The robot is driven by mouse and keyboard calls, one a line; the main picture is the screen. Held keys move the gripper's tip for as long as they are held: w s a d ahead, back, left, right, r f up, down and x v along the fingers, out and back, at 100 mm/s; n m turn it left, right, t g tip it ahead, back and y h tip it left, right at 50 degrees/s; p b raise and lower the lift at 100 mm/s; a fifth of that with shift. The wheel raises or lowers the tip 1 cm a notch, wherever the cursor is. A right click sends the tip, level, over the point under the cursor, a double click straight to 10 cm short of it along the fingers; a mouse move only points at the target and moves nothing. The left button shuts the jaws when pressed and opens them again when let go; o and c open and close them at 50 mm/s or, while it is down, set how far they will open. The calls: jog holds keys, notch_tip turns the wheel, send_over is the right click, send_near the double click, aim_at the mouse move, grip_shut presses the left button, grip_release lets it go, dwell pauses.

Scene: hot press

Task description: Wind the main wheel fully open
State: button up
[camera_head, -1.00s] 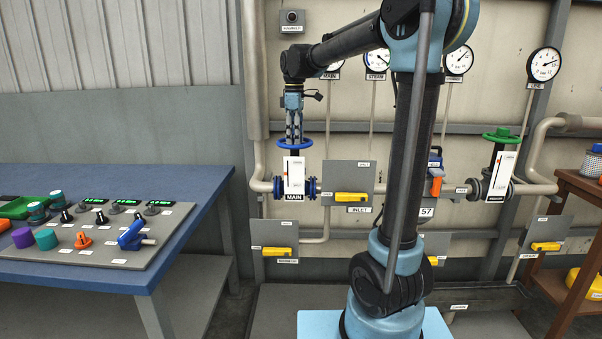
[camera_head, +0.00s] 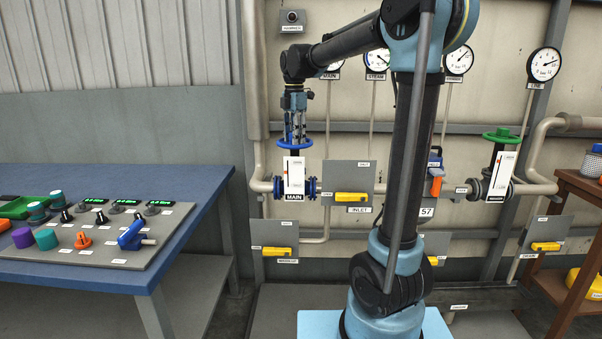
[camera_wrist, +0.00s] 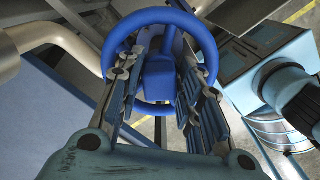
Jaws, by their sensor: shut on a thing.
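The blue main wheel (camera_head: 295,144) sits on top of the main valve, above a white indicator plate (camera_head: 293,176) and the MAIN label (camera_head: 293,197). My gripper (camera_head: 295,138) points straight down onto the wheel from above. In the wrist view the wheel's thick rim (camera_wrist: 160,18) surrounds the fingertips, and a blue hub block (camera_wrist: 160,75) shows between the two fingers (camera_wrist: 163,85). The gripper is shut on the main wheel. The exact contact points are partly hidden by the fingers.
A yellow INLET handle (camera_head: 351,197) is right of the main valve. A green wheel (camera_head: 501,135) stands farther right, beyond my arm. A blue table (camera_head: 160,180) with a control panel (camera_head: 95,240) is at left. Gauges line the wall above.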

jog(key=shift+s, duration=0.15)
jog(key=n, duration=0.4)
jog(key=shift+n, duration=0.4)
jog(key=n, duration=0.4)
jog(key=o, duration=0.9)
jog(key=shift+w+n, duration=0.2)
jog(key=shift+n, duration=1.6)
